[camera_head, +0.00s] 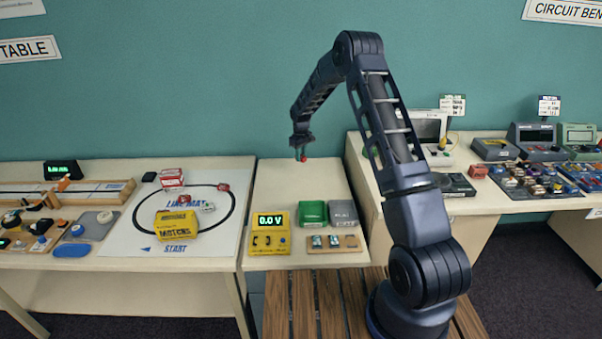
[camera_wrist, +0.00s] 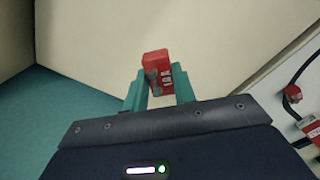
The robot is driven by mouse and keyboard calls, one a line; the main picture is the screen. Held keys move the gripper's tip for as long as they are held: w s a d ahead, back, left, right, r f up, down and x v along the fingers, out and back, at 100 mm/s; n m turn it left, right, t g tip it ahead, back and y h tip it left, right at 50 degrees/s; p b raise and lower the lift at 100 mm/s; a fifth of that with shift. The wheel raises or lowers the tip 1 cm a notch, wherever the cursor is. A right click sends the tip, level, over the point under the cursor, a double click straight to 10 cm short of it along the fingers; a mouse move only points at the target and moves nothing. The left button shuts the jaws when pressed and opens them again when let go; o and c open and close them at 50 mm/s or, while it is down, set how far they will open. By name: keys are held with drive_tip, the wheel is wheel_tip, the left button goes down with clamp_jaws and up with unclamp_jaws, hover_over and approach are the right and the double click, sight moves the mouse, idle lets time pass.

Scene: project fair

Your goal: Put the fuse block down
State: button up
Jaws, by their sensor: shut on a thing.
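The fuse block is a small red block (camera_wrist: 156,62) with pale markings on its face. In the wrist view it sits between the two teal fingers of my gripper (camera_wrist: 158,88), which is shut on it. In the head view my gripper (camera_head: 301,150) points down, with a bit of red at its tip (camera_head: 303,158). It hangs above the back part of the middle table (camera_head: 290,185). In the wrist view only pale surface shows beyond the block, and I cannot tell the height.
The middle table's front holds a yellow meter (camera_head: 270,234) reading 0.0 V, a green box (camera_head: 313,213), a grey box (camera_head: 343,213) and a wooden board (camera_head: 334,244). Its back is clear. A line-mat table (camera_head: 150,262) stands left; a crowded bench (camera_head: 500,205) stands right.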

sight(301, 177)
drive_tip(key=shift+f, duration=4.75)
drive_tip(key=shift+f, duration=0.15)
drive_tip(key=o, duration=1)
wheel_tip(301, 177, up, 12)
drive_tip(key=shift+r, duration=0.25)
